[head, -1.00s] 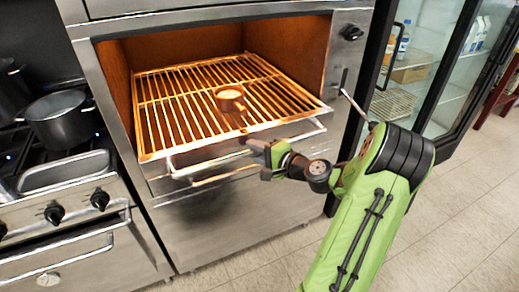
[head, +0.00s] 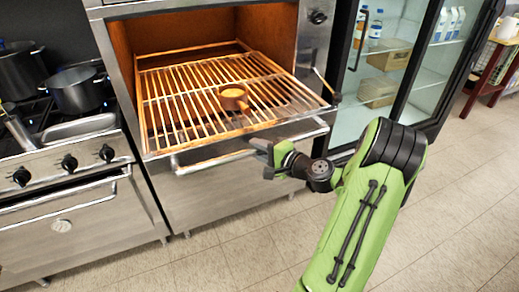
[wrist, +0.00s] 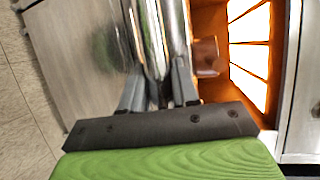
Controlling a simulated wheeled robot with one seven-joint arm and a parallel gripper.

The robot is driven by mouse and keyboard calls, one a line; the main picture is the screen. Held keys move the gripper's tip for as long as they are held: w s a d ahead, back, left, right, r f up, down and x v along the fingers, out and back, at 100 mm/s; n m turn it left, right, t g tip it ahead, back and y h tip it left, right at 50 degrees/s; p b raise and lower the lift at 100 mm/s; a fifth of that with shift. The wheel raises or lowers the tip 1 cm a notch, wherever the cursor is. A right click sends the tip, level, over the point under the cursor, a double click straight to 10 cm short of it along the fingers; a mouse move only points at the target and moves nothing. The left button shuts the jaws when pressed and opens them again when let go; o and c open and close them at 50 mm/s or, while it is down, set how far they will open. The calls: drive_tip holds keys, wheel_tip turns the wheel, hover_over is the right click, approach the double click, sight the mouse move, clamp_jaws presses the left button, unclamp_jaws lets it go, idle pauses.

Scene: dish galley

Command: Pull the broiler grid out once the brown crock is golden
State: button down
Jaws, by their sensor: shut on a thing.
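The broiler grid (head: 185,113) is a slatted metal rack in the open broiler. It stands partly out of the cavity, with a gap behind its rear edge. The brown crock (head: 235,103) sits upright on the grid, right of its middle, and its top looks golden tan. The crock also shows in the wrist view (wrist: 207,57). My gripper (head: 262,152) is at the grid's front, shut on the metal handle bar (head: 215,160). In the wrist view the bar (wrist: 150,40) runs between my fingers (wrist: 156,85). The exact contact is partly hidden in the head view.
A stove with dark pots (head: 78,90) stands at the left. A glass-door fridge (head: 405,75) with bottles and cartons stands at the right. A small lever (head: 326,82) and a knob (head: 318,17) are on the broiler's right front. The tiled floor (head: 450,190) in front is clear.

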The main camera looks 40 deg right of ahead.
drive_tip(key=shift+s, duration=0.3)
drive_tip(key=c, duration=0.9)
unclamp_jaws()
drive_tip(key=p+v, duration=0.2)
drive_tip(key=v, duration=1.3)
drive_tip(key=shift+s+a, duration=0.15)
drive_tip(key=shift+s, duration=0.2)
